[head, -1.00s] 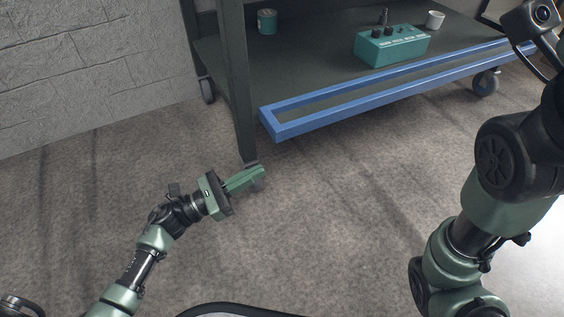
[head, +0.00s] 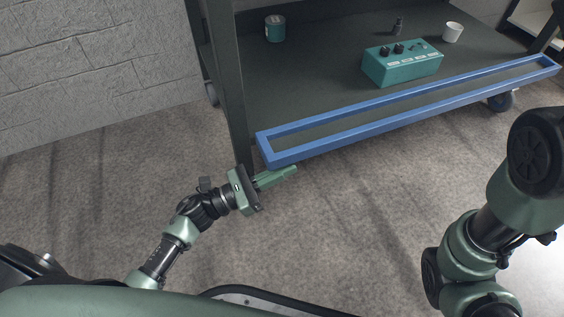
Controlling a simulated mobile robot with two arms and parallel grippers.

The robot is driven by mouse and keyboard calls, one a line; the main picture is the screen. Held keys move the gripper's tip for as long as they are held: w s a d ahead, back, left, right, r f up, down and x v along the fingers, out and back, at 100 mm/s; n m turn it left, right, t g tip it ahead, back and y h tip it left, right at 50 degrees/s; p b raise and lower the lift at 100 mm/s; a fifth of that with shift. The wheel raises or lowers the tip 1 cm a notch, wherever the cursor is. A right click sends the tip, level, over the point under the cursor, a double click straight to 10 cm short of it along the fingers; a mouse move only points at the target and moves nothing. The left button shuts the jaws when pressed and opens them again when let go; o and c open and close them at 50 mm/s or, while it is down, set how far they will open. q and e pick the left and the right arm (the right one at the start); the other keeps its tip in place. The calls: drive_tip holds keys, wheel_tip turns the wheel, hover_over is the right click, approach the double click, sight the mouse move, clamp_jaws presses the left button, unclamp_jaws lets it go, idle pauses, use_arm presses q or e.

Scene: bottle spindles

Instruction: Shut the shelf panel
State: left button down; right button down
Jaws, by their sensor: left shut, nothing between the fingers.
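The shelf panel (head: 375,119) is a long blue rectangular frame along the front of the lower shelf. It sticks out from the shelf's front edge, at an angle I cannot judge exactly. My left gripper (head: 293,171) is shut and empty. Its fingertips appear just below and in front of the panel's left end; I cannot tell whether they touch it. The shelf (head: 310,90) is a dark grey board between dark posts. My right arm comes in at the right, but its gripper is out of view.
On the shelf stand a teal box with knobs (head: 402,68), a teal can (head: 275,29), a white cup (head: 453,32) and a small dark item (head: 398,26). A dark post (head: 236,110) rises left of the panel. The carpeted floor in front is clear.

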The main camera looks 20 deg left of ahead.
use_arm(q)
drive_tip(key=shift+r, duration=0.3)
